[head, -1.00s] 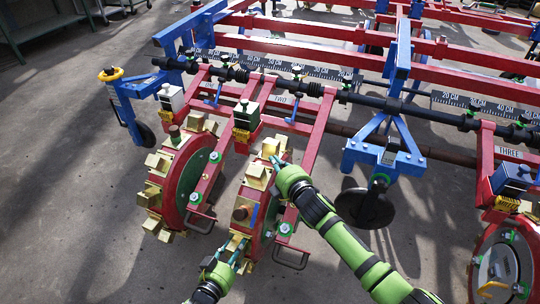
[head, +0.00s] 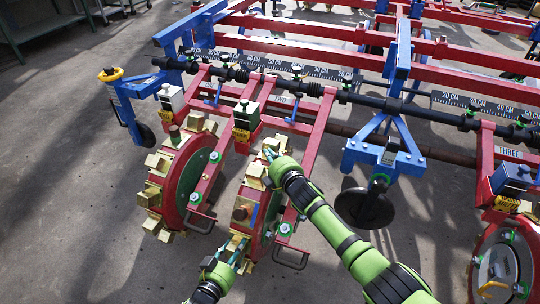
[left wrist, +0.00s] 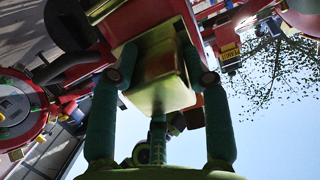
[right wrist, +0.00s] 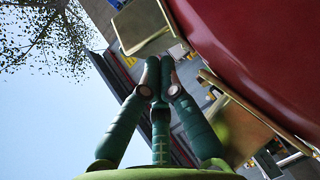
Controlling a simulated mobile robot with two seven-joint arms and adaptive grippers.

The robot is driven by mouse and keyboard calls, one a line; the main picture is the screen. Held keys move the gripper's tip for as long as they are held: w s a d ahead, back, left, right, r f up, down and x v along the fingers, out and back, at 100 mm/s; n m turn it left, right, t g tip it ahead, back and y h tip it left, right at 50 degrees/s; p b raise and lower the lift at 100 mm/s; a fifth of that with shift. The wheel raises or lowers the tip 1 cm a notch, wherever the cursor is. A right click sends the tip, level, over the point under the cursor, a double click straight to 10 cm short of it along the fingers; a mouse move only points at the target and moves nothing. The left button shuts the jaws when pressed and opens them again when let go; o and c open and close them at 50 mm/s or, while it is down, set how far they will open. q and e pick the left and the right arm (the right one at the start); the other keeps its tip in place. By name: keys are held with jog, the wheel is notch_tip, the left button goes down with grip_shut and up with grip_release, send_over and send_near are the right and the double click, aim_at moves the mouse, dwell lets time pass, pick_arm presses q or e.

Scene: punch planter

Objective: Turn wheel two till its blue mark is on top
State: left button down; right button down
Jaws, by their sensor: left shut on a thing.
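Wheel two (head: 265,222) is a red wheel ringed with brass blocks, below the frame arm labelled TWO. A short blue mark (head: 254,215) shows on it, at mid-height and not at the top. My left gripper (head: 238,252) is at the wheel's low front. In the left wrist view its fingers (left wrist: 160,70) are closed on both sides of a brass block (left wrist: 160,85). My right gripper (head: 268,156) is at the wheel's top. In the right wrist view its fingertips (right wrist: 160,75) are together and empty, between two brass blocks. I cannot tell whether they touch the wheel.
A similar wheel (head: 183,180) stands close on the left. Wheel three (head: 497,268) is at the lower right. A black disc wheel (head: 365,207) stands behind my right arm. Red and blue frame bars cross above. Open floor (head: 90,230) lies at the lower left.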

pick_arm(q)
jog(key=shift+w+r, duration=0.2)
jog(key=shift+r, duration=0.05)
pick_arm(e)
jog(key=shift+w+d, duration=0.35)
jog(key=shift+w, duration=0.3)
pick_arm(q)
jog(key=c, duration=0.8)
grip_release()
pick_arm(e)
jog(key=shift+r, duration=0.1)
pick_arm(q)
jog(key=shift+o, duration=1)
jog(key=shift+f, duration=0.25)
pick_arm(e)
jog(key=shift+w, duration=0.1)
pick_arm(q)
jog(key=shift+s, duration=0.1)
jog(key=shift+s, duration=0.15)
